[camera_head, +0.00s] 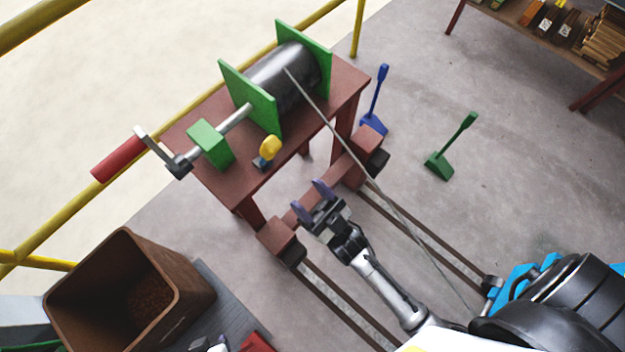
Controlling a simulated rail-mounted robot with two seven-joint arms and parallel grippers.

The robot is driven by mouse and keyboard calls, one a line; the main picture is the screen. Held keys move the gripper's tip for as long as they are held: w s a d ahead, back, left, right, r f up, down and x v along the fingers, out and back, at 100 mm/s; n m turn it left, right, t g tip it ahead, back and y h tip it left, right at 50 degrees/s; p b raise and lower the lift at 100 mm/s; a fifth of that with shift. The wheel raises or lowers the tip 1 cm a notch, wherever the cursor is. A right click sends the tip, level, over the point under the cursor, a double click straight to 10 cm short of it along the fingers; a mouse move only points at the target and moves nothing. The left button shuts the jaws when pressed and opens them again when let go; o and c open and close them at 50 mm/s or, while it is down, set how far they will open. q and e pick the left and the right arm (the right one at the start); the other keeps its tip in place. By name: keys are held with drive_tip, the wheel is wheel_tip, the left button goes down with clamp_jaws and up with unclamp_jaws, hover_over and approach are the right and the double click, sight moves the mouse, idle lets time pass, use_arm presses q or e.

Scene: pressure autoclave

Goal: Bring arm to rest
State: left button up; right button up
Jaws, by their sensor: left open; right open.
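The silver forearm (383,283) is mine and extends up and left between the rails.
Blue (376,105) and green (455,145) levers stand on the floor. A brown bin (75,295) is lower left; black equipment (565,300) is lower right. Floor right of the levers is clear.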

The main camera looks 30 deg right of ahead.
drive_tip(key=shift+s+f, duration=0.25)
idle(0.5)
